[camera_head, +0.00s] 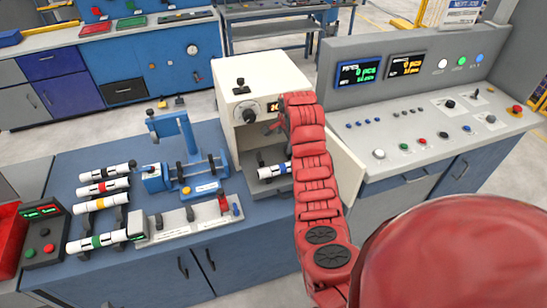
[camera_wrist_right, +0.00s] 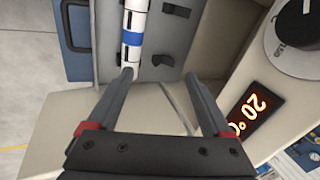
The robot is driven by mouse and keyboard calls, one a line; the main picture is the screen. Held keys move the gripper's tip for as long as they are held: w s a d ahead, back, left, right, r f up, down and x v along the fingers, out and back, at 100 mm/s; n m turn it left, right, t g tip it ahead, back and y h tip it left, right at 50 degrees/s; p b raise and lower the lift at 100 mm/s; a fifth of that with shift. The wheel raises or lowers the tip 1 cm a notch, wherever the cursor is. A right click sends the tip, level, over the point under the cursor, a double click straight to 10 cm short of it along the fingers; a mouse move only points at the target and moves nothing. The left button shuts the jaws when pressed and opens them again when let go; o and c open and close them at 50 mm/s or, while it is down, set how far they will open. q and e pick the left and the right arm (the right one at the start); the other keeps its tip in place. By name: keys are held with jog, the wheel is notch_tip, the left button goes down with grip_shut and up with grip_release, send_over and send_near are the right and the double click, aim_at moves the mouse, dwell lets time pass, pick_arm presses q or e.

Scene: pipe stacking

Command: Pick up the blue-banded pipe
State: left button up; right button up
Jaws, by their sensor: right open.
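The blue-banded pipe (camera_head: 275,172) is white with a blue band and black marks. It lies inside the cream box-like machine (camera_head: 228,80), whose door stands open. In the right wrist view the pipe (camera_wrist_right: 132,45) shows on a grey base, with its near end by the left fingertip. My right gripper (camera_head: 272,128) is at the machine's opening, above the pipe. In the right wrist view its two fingers (camera_wrist_right: 160,77) are apart with nothing between them. I cannot tell whether the left finger touches the pipe. My left gripper is not in view.
The open door (camera_head: 345,175) stands to the right of my arm. Left of the machine are a blue press-like fixture (camera_head: 178,140), a grey fixture (camera_head: 190,220) and several pipes (camera_head: 103,203) on racks. A control console (camera_head: 430,120) is at the right.

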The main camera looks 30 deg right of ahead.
notch_tip(320, 180, up, 3)
jog(key=s+m+g+y, duration=0.1)
jog(key=s+g, duration=0.1)
jog(key=s, duration=0.1)
jog(key=b, duration=0.8)
send_near(282, 166)
jog(key=f, duration=0.1)
jog(key=f+p, duration=0.1)
jog(key=d+f, duration=0.1)
jog(key=f, duration=0.1)
jog(key=shift+w, duration=0.4)
jog(key=shift+w+f+p, duration=0.1)
jog(key=shift+f+p, duration=0.25)
jog(key=shift+f, duration=0.15)
jog(key=shift+f+p, duration=0.2)
jog(key=shift+p, duration=0.1)
jog(key=f, duration=0.1)
jog(key=f+p, duration=0.1)
jog(key=f, duration=0.1)
jog(key=shift+w+a+f+p, duration=0.15)
jog(key=shift+w+a+p, duration=0.15)
jog(key=shift+p, duration=0.1)
jog(key=shift+w+d+f, duration=0.1)
jog(key=shift+w+f, duration=0.1)
jog(key=shift+f, duration=0.55)
grip_shut()
